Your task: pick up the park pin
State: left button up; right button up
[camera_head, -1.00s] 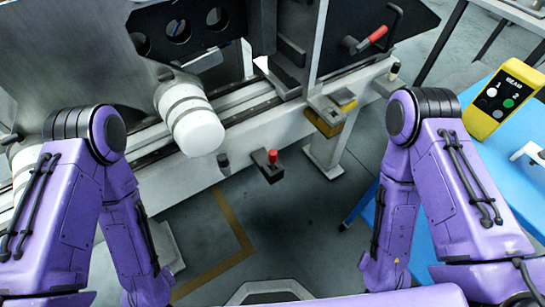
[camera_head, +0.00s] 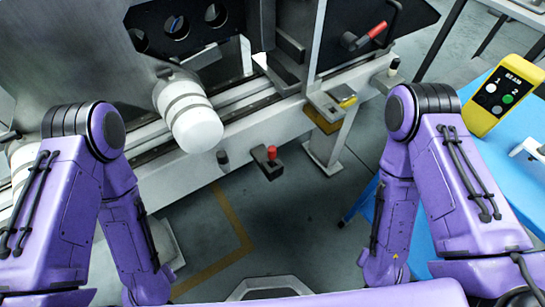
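Which part is the park pin I cannot tell for sure. A small dark pin with a pale base (camera_head: 393,69) stands upright at the right end of the machine's white beam. A short black peg (camera_head: 223,158) sticks out at the beam's front, below the white roller. A red knob (camera_head: 272,152) sits on a black block (camera_head: 268,167) to its right. Both my purple arms show only their upper links and elbows, at the lower left and lower right. Neither gripper is in view.
The machine has a white roller (camera_head: 191,118), a red-handled lever (camera_head: 371,36) and a yellow-edged block (camera_head: 342,96) on its beam. The floor (camera_head: 290,215) between my arms is clear.

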aim_at(271, 149)
jog(key=z, duration=0.95)
jog(key=k, duration=0.35)
jog(key=u, duration=1.2)
